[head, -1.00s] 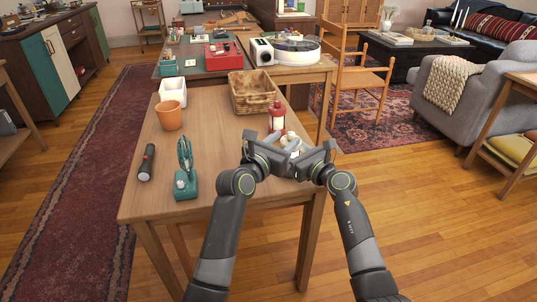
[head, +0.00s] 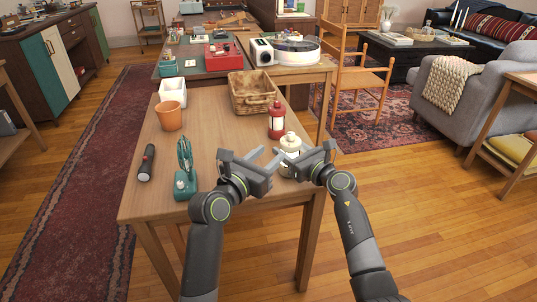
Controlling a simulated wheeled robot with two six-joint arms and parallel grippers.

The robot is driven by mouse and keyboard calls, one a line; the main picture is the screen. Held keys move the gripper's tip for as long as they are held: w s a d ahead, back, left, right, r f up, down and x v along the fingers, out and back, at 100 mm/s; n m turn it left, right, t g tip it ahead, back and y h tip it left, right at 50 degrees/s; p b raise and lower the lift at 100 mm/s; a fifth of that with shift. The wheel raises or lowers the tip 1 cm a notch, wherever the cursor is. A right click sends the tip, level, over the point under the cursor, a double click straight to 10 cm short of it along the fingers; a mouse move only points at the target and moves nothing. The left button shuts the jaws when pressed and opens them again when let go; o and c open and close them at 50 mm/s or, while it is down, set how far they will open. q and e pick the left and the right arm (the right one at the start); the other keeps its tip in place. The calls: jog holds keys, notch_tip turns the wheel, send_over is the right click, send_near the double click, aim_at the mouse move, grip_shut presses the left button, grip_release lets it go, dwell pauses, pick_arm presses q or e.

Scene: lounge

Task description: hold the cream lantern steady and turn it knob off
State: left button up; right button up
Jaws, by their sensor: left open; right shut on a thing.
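The cream lantern (head: 290,142) stands upright near the right edge of the wooden table (head: 222,130). My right gripper (head: 283,160) is shut on it from the right, low on its body, and hides part of it. My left gripper (head: 268,158) is open, just to the left of the lantern, with its fingers pointing at it and apart from it as far as I can see. The lantern's knob cannot be made out at this size.
A red lantern (head: 276,120) stands just behind the cream one. The table's middle is clear.

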aim_at(291, 133)
pick_arm(q)
jog(key=shift+w, duration=0.1)
jog(key=shift+w+a+m+g+h, duration=1.4)
jog(key=shift+a+m+g+h, duration=0.35)
jog(key=shift+m+g+h, duration=0.65)
jog(key=x, duration=1.2)
jog(key=shift+r, duration=0.4)
jog(key=shift+n+t, duration=0.3)
grip_shut()
